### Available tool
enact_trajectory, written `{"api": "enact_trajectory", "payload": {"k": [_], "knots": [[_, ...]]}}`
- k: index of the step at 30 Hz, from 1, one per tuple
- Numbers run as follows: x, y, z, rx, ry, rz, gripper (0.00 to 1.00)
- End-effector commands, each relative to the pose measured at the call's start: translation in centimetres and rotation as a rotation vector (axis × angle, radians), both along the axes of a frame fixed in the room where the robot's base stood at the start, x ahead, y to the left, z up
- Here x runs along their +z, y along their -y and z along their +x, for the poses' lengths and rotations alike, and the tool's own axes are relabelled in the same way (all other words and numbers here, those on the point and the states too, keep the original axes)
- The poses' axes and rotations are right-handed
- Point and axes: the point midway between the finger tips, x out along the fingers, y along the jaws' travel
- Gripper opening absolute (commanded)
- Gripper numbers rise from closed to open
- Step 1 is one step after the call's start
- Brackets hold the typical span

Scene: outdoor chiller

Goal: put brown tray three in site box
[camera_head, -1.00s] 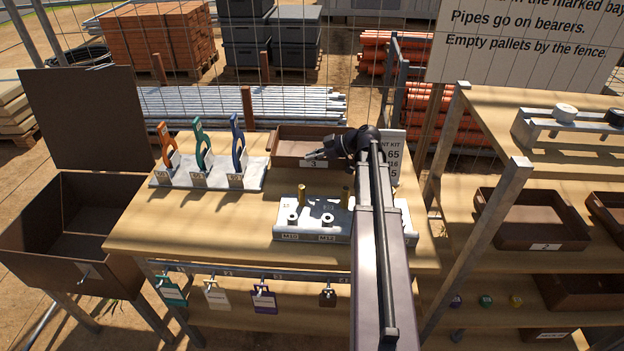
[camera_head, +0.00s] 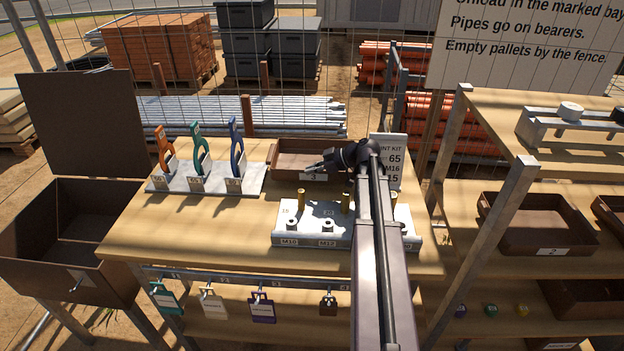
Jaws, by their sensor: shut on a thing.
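The brown tray three (camera_head: 285,177) is a shallow open tray at the back of the workbench, with a pale label on its front wall. My gripper (camera_head: 312,166) is shut on the tray's front wall near the label, which the fingers partly cover. My arm reaches in from the right of the tray. I cannot tell whether the tray rests on the bench or is slightly raised. The brown site box (camera_head: 110,282) stands at the left beside the bench. Its lid (camera_head: 80,122) is up and its visible inside is empty.
A rack with orange, green and blue tools (camera_head: 205,182) stands left of the tray. A grey block with brass pins (camera_head: 310,238) lies in front of it. A sign card (camera_head: 388,150) stands to its right. Another brown tray (camera_head: 540,240) sits on the right shelf. The bench's front left is clear.

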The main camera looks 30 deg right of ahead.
Motion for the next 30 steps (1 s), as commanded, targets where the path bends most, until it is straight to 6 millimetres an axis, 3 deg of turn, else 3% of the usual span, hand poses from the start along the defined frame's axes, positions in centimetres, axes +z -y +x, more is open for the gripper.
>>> {"api": "enact_trajectory", "payload": {"k": [9,27,30], "knots": [[-2.8,0.0,0.0,0.001,0.001,0.0,0.0],[-3.4,0.0,0.0,0.001,0.001,0.0,0.0],[-3.3,0.0,0.0,0.0,0.0,0.0,0.34]]}}
